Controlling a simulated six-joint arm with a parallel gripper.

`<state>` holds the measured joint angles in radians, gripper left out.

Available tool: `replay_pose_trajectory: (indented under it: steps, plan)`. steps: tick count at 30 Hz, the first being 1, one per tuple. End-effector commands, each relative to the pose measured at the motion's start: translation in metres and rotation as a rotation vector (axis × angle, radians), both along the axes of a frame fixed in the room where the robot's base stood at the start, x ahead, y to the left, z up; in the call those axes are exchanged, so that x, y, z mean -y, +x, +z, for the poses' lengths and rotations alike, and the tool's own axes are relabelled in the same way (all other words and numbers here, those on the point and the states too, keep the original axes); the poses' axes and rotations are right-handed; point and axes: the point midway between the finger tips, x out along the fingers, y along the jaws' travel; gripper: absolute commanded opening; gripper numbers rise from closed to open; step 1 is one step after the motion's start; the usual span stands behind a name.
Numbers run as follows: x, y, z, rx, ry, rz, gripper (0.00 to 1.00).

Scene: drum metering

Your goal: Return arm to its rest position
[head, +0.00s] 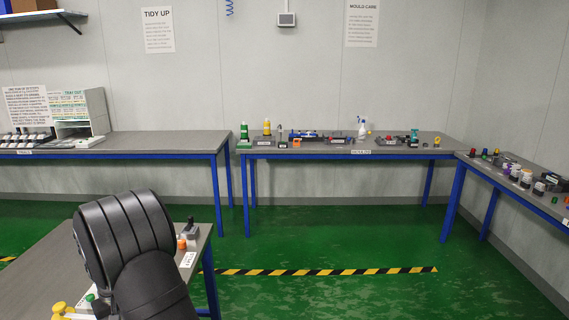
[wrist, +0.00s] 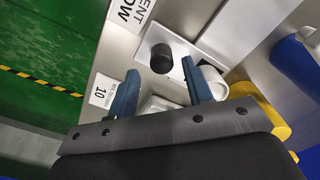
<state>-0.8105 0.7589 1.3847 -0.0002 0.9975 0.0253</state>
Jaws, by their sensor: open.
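My gripper (wrist: 160,76) shows in the wrist view with its two blue fingers spread apart and nothing held between them. A black round knob or cap (wrist: 161,58) on a pale plate (wrist: 188,42) lies beyond the gap between the fingertips; I cannot tell how far below. A white rounded part (wrist: 212,78) lies just beside the right finger, partly hidden by it. In the head view my dark arm rises over the near bench (head: 45,262), and my gripper is out of that view.
A yellow cylinder (wrist: 258,106) and a blue one (wrist: 293,60) are right of my gripper. A card marked 10 (wrist: 103,91) is at its left. Far benches (head: 340,150) hold several small items. Green floor (head: 330,240) between benches is clear.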

Motion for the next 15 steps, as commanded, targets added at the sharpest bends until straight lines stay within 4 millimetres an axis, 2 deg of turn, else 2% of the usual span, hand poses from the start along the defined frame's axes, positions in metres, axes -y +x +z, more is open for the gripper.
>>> replay_pose_trajectory:
  steps: [2, 15]
  plan:
    - [0.001, -0.001, -0.018, -0.003, -0.003, 0.000, 0.46]
    - [-0.001, -0.093, -0.013, -0.001, 0.001, 0.005, 0.46]
